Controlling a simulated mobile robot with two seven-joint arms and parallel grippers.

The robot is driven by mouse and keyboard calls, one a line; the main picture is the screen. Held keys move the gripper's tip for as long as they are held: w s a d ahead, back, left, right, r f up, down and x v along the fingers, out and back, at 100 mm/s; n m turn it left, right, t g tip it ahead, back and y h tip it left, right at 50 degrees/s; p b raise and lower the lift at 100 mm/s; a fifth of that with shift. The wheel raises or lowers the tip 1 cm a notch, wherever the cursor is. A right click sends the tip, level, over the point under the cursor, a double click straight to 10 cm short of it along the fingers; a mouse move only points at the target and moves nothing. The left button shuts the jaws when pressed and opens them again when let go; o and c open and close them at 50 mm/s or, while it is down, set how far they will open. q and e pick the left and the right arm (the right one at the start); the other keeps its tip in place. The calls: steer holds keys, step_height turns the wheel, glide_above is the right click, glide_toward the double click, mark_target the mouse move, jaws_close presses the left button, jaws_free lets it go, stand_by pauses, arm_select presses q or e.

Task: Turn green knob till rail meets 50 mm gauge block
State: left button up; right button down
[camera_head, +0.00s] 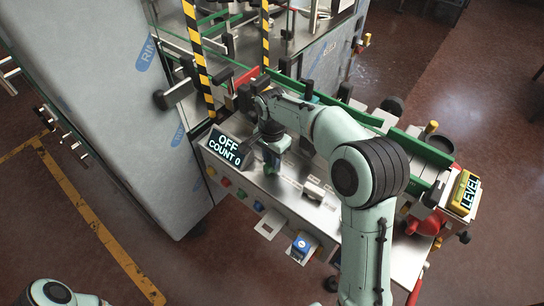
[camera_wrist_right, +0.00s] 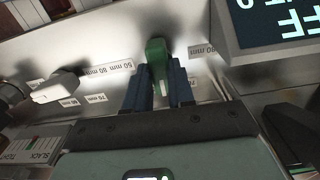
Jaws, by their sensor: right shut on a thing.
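The green knob (camera_wrist_right: 157,62) shows in the right wrist view, upright between the dark blue fingers of my right gripper (camera_wrist_right: 159,88), which is shut on it. In the head view my right gripper (camera_head: 271,158) reaches down to the steel panel, and the fingers largely hide the knob. Green rails (camera_head: 420,148) run along the machine behind my right arm, which covers part of them. Printed mm labels (camera_wrist_right: 120,66) stand on the panel beside the knob. I cannot tell which piece is the 50 mm gauge block or whether a rail touches it. My left gripper is out of view.
A display (camera_head: 225,147) reading OFF and COUNT 0 stands close left of my right gripper. A pale fitting (camera_wrist_right: 60,86) and a SLACK/TIGHT scale (camera_wrist_right: 35,145) lie nearby. A yellow LEVEL box (camera_head: 464,193) is at the right end. Striped posts (camera_head: 197,55) rise behind.

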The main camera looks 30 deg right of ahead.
steer(key=m, duration=0.3)
steer(key=shift+m, duration=0.4)
steer(key=m, duration=0.3)
steer(key=shift+m+p, duration=0.3)
steer(key=shift+p, duration=0.05)
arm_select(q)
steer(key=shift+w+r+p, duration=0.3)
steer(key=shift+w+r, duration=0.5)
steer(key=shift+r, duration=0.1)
arm_select(e)
steer(key=m, duration=0.5)
steer(key=shift+m, duration=0.7)
steer(key=c, duration=1)
jaws_free()
steer(key=shift+o, duration=0.2)
